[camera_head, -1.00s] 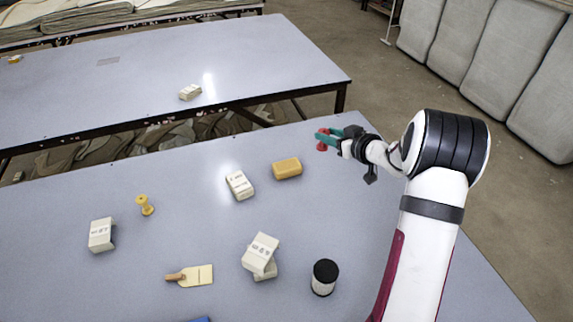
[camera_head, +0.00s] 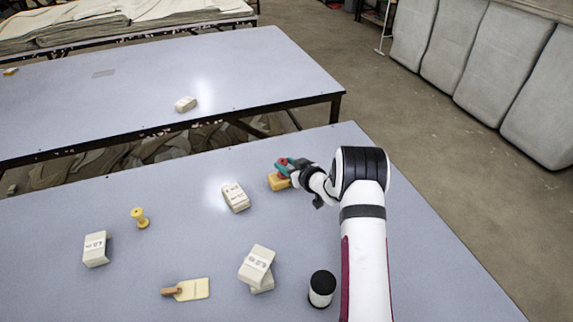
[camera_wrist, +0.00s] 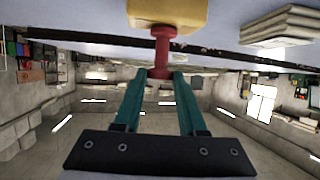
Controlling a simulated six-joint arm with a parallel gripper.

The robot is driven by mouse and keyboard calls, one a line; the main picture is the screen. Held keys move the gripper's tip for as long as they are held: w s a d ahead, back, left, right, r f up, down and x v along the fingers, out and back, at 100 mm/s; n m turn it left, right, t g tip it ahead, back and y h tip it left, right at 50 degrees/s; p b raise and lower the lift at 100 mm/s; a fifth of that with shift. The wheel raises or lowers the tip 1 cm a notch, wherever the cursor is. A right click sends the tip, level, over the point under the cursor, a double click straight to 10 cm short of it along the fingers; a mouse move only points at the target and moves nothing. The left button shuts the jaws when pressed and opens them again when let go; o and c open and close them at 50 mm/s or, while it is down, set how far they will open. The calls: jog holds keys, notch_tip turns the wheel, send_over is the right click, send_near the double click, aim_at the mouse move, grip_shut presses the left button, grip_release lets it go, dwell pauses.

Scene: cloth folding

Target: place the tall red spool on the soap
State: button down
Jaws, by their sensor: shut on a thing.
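The soap is a yellow-orange block (camera_head: 276,184) on the table, partly hidden behind my gripper; it also shows at the top of the wrist view (camera_wrist: 168,12). My gripper (camera_wrist: 160,76), with teal fingers, is shut on the red spool (camera_wrist: 162,50). The spool stands between the fingertips, and its far end meets the soap's outline in the wrist view. In the head view the spool (camera_head: 283,161) is at the soap, largely covered by the fingers. I cannot tell whether spool and soap touch.
White labelled boxes (camera_head: 236,196) lie left of the soap and nearer the front (camera_head: 256,262). A yellow spool (camera_head: 140,217), a wooden-handled scraper (camera_head: 192,290) and a black-topped jar (camera_head: 322,287) stand apart. A second table (camera_head: 150,90) lies beyond a gap.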

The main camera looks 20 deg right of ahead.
jog(key=shift+f, duration=0.15)
jog(key=shift+c, duration=2.4)
grip_release()
jog(key=s+r+m+g+h, duration=0.25)
jog(key=s+r, duration=0.35)
jog(key=s, duration=0.4)
jog(key=s+r+m+g+h, duration=0.25)
jog(key=s+r, duration=0.35)
jog(key=s, duration=0.3)
jog(key=s+a+r+m+g+y, duration=0.1)
jog(key=s+a+g, duration=0.1)
jog(key=s+a, duration=0.3)
jog(key=s+a+r+m+g+y, duration=0.1)
jog(key=s+a+g, duration=0.2)
jog(key=s, duration=1.1)
jog(key=s+a+r+g+y, duration=0.1)
jog(key=s+a+g+y, duration=0.1)
jog(key=s+a, duration=0.7)
jog(key=shift+s+m+g, duration=0.4)
jog(key=shift+s+g, duration=0.3)
